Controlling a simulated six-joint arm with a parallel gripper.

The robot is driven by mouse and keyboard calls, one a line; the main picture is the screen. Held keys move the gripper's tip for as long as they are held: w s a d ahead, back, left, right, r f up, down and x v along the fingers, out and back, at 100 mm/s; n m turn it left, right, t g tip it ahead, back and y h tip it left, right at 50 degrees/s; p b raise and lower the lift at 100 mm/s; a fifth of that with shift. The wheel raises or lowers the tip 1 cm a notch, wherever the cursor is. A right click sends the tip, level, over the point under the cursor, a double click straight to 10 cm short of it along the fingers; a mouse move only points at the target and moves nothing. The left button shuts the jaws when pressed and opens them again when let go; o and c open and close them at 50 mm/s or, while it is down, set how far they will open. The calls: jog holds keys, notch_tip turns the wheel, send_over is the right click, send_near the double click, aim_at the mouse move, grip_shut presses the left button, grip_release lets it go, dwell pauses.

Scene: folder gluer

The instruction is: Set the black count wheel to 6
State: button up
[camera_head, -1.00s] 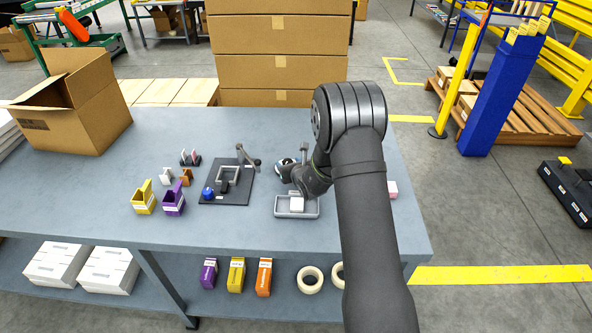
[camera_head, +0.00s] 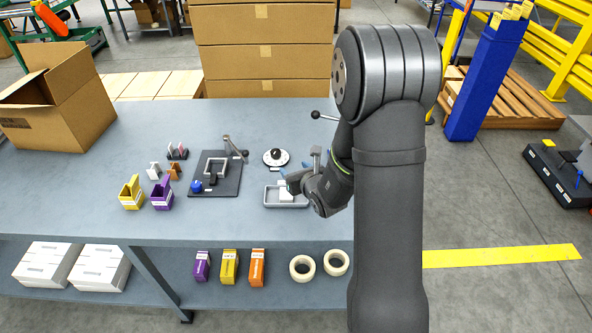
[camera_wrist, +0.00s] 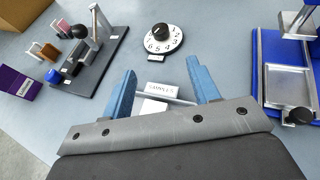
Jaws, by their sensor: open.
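The black count wheel is a round black knob on a white numbered dial (camera_head: 277,157), lying on the table right of the black fixture. In the wrist view the black knob (camera_wrist: 160,31) stands at the dial's upper part, with several digits around the near rim; which digit is set is too small to tell. My gripper (camera_head: 283,179) is over the grey tray, on the near side of the dial and apart from it. In the wrist view its two blue fingers (camera_wrist: 163,84) are spread, with a white labelled block below and between them.
A grey tray (camera_head: 272,202) with white blocks lies below my gripper. A black lever fixture (camera_head: 229,186) stands left of the dial. A blue fixture with a metal plate (camera_wrist: 258,68) lies to the right in the wrist view. Yellow (camera_head: 131,193) and purple (camera_head: 162,196) holders stand further left.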

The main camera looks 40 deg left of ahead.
jog(key=shift+o, duration=0.2)
jog(key=s+a+r+n+g+y, duration=0.1)
jog(key=s+a+r+n+g, duration=0.4)
jog(key=n, duration=0.4)
jog(key=n+t+h, duration=0.2)
jog(key=n+h, duration=0.8)
jog(key=n, duration=1.7)
send_near(276, 151)
jog(key=shift+y, duration=0.3)
jog(key=x, duration=0.8)
jog(key=shift+d+f, duration=0.2)
jog(key=shift+f, duration=0.2)
